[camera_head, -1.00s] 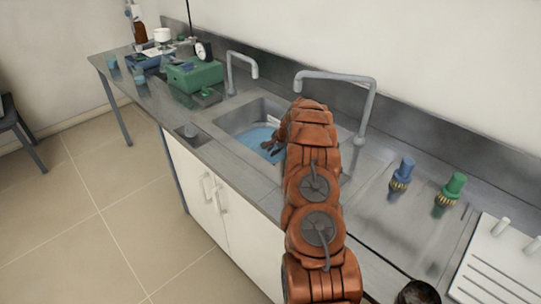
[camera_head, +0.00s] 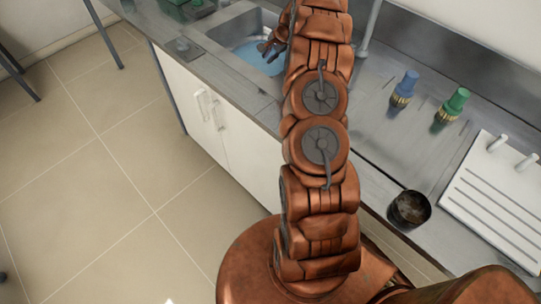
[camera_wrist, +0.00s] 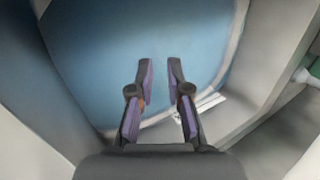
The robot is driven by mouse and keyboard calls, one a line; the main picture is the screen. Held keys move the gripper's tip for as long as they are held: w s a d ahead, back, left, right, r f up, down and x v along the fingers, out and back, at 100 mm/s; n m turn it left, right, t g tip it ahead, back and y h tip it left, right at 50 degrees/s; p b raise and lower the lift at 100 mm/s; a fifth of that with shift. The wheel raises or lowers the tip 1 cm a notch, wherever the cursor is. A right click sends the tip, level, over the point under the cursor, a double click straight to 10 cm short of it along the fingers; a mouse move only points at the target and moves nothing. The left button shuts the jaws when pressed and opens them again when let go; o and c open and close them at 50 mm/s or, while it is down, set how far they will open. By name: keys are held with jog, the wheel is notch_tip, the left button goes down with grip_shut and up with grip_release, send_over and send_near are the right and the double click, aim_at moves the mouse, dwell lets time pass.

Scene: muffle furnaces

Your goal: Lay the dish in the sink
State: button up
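The sink (camera_head: 222,30) is a steel basin set in the counter. A flat blue surface (camera_head: 262,60) fills its bottom; I cannot tell whether it is water or a blue dish. My gripper (camera_head: 267,48) is over the sink, partly behind my arm. In the wrist view, my gripper (camera_wrist: 160,62) has its two fingers apart with nothing between them. The blue surface (camera_wrist: 90,50) with a pale rounded edge lies beyond the fingertips. A small dark round dish-like vessel (camera_head: 409,208) with brown inside stands on the counter at right, apart from my gripper.
A white ribbed board (camera_head: 500,200) lies at right. A grey faucet (camera_head: 370,30) rises beside my arm. White cabinet doors (camera_head: 215,125) are below; the floor at left is clear.

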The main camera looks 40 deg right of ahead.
jog(key=s+a+r+n, duration=0.1)
jog(key=a+r, duration=0.1)
jog(key=a, duration=0.3)
jog(key=s+a+r+n+g+y, duration=0.1)
jog(key=a+r, duration=0.2)
jog(key=a, duration=0.1)
jog(key=s+a+r+n, duration=0.1)
jog(key=a+r+n, duration=0.1)
jog(key=a, duration=0.3)
jog(key=shift+a+r, duration=0.3)
jog(key=shift+r, duration=0.45)
jog(key=s+a+r+n+g, duration=0.3)
jog(key=s+a+r+n, duration=0.3)
jog(key=s+a, duration=0.65)
jog(key=s+a+r+n+g, duration=0.1)
jog(key=s+a+r, duration=0.1)
jog(key=s+a, duration=0.4)
jog(key=s+a+r+n+g, duration=0.1)
jog(key=s+a+r+n, duration=0.15)
jog(key=s, duration=0.65)
jog(key=s+a+f+n+g+h, duration=0.1)
jog(key=s+n+h, duration=0.1)
jog(key=s, duration=1.7)
jog(key=shift+a+n, duration=0.3)
jog(key=shift+n, duration=0.25)
